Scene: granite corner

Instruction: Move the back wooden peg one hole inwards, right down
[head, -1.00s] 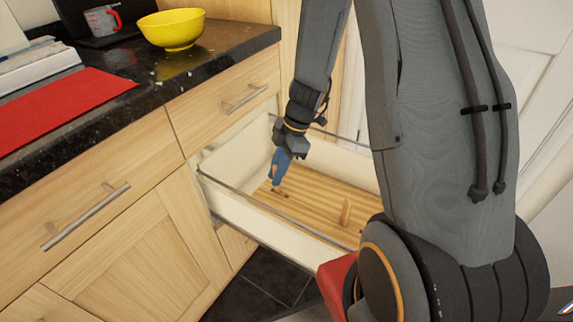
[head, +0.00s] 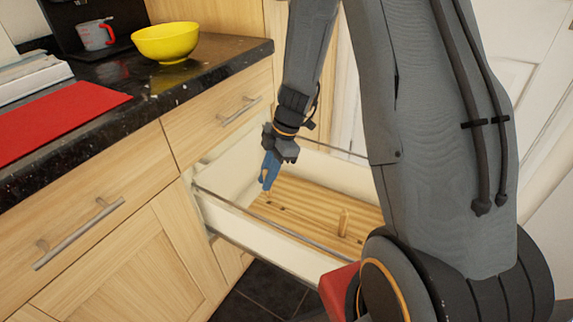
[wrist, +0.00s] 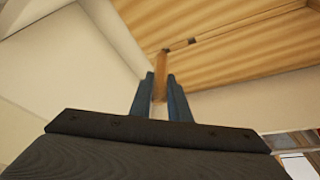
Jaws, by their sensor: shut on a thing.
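The wooden peg at the back (head: 266,194) is between the blue fingers of my gripper (head: 267,184). In the wrist view my gripper (wrist: 160,95) is shut on this peg (wrist: 160,72), which sticks out past the fingertips. Its far end is close to a dark hole in the slatted wooden board (head: 315,207); I cannot tell whether it is in the hole. Another dark hole shows beside it in the wrist view. A second wooden peg (head: 343,223) stands upright nearer the front of the board.
The board lies in an open white drawer (head: 260,222) with metal side rails near my gripper. The granite counter (head: 225,57) holds a yellow bowl (head: 165,42), a measuring cup (head: 95,35) and a red mat (head: 60,120).

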